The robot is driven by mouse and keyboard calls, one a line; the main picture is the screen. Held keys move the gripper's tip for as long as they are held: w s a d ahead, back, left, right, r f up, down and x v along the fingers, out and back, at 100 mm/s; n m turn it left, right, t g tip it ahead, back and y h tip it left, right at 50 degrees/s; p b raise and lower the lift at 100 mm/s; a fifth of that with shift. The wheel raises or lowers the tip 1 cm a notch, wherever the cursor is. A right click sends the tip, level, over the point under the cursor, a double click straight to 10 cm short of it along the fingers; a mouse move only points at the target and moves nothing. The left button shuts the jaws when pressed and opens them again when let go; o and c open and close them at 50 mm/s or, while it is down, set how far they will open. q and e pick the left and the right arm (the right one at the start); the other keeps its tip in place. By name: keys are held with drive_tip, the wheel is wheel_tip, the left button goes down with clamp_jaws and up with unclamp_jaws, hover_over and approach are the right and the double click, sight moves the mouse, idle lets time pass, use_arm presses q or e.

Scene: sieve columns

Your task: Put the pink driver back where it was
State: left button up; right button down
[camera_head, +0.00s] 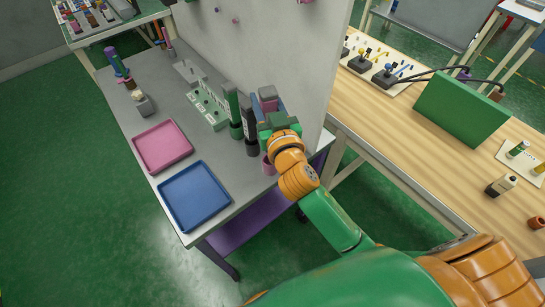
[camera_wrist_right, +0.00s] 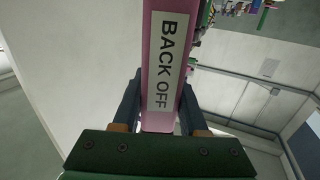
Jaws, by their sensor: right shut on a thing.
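The pink driver (camera_wrist_right: 163,70) carries a white label reading "BACK OFF" and runs upright through my right gripper (camera_wrist_right: 158,108) in the wrist view. The gripper's dark fingers are shut on it from both sides. In the head view the right gripper (camera_head: 269,112) is at the right end of the grey table, close to the wall panel. The pink driver's top (camera_head: 268,93) shows above the fingers. A dark green driver (camera_head: 233,110) and a black driver (camera_head: 248,120) stand just left of the gripper. My left gripper is out of view.
A pale green rack (camera_head: 208,103) stands left of the drivers. A pink tray (camera_head: 162,147) and a blue tray (camera_head: 194,190) lie along the table's front. The wall panel (camera_head: 290,60) rises behind. A wooden table (camera_head: 390,140) stands at the right.

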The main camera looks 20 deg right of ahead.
wheel_tip(320, 180, down, 9)
drive_tip(key=b, duration=0.2)
drive_tip(key=shift+b, duration=0.35)
drive_tip(key=shift+f, duration=0.15)
drive_tip(key=shift+c, duration=2.2)
unclamp_jaws()
drive_tip(key=shift+s, duration=0.1)
drive_tip(key=s+b, duration=0.3)
drive_tip(key=s, duration=0.9)
drive_tip(key=shift+a+r, duration=0.25)
drive_tip(key=shift+r, duration=0.15)
